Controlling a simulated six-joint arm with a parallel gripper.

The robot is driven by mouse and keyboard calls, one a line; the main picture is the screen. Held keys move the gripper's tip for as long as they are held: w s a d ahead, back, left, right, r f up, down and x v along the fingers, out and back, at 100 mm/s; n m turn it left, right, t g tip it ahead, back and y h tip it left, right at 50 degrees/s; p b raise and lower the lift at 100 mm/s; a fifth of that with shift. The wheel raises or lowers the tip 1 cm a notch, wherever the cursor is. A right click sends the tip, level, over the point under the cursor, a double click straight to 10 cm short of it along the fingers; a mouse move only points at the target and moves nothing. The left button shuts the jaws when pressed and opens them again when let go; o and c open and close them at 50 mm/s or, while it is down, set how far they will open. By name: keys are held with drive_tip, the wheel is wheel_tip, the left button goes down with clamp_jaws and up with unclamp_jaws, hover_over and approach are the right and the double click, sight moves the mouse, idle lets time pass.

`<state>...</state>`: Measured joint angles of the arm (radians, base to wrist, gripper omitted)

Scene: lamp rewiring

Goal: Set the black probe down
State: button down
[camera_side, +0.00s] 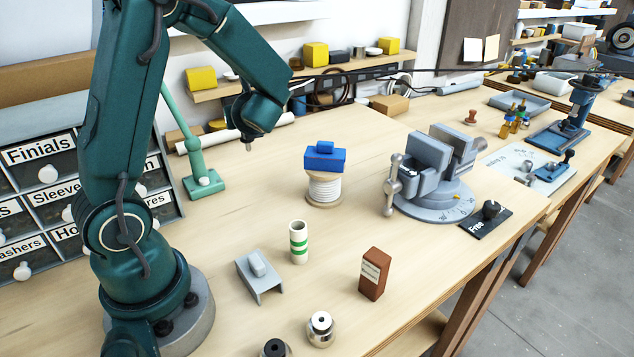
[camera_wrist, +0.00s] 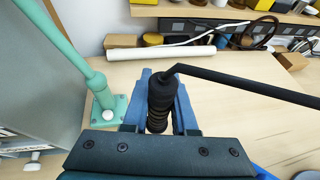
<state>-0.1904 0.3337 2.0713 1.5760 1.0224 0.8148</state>
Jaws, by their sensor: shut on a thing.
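The black probe (camera_wrist: 159,104) is a dark ribbed handle in the wrist view, with a black cable or lead (camera_wrist: 235,83) running from its far end to the right. My gripper (camera_wrist: 160,92) has blue fingers on both sides of the probe and is shut on it. In the side view the end of my arm is above the left back part of the bench, near the green stand. There the gripper's fingers and the probe's handle are mostly hidden by my wrist. I cannot tell how high the probe is above the bench.
A green stand (camera_side: 203,181) is left of my wrist; its foot (camera_wrist: 106,113) also shows in the wrist view. A white spool (camera_side: 323,188) with a blue block (camera_side: 325,157) on it stands to the right. A grey vise (camera_side: 432,185) is further right. Bare bench lies between.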

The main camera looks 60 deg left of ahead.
drive_tip(key=w+d+m+t+h, duration=0.2)
drive_tip(key=w+d+m+t, duration=0.1)
drive_tip(key=w+d+r+m+t+h, duration=0.1)
drive_tip(key=w+d+m+t+h, duration=0.1)
drive_tip(key=w+d+m+t, duration=0.1)
drive_tip(key=w+d+m+t+h, duration=0.2)
drive_tip(key=w+d+m, duration=0.1)
drive_tip(key=d, duration=0.2)
drive_tip(key=shift+w+r+m+t+h, duration=0.3)
drive_tip(key=shift+r+t, duration=0.1)
drive_tip(key=shift+w+d+f+m+t+h, duration=0.3)
drive_tip(key=shift+w+d+f+m+h, duration=0.5)
drive_tip(key=shift+d+f, duration=1.85)
drive_tip(key=shift+w+d+f+m+t+h, duration=0.3)
drive_tip(key=shift+w+d+f+m+h, duration=0.85)
drive_tip(key=shift+d, duration=2.55)
drive_tip(key=shift+w+d+f+m+t+h, duration=0.35)
drive_tip(key=shift+w+d+f+h, duration=0.2)
drive_tip(key=shift+d+f, duration=2.25)
drive_tip(key=shift+d+r, duration=0.35)
drive_tip(key=shift+f, duration=0.15)
drive_tip(key=c, duration=0.7)
unclamp_jaws()
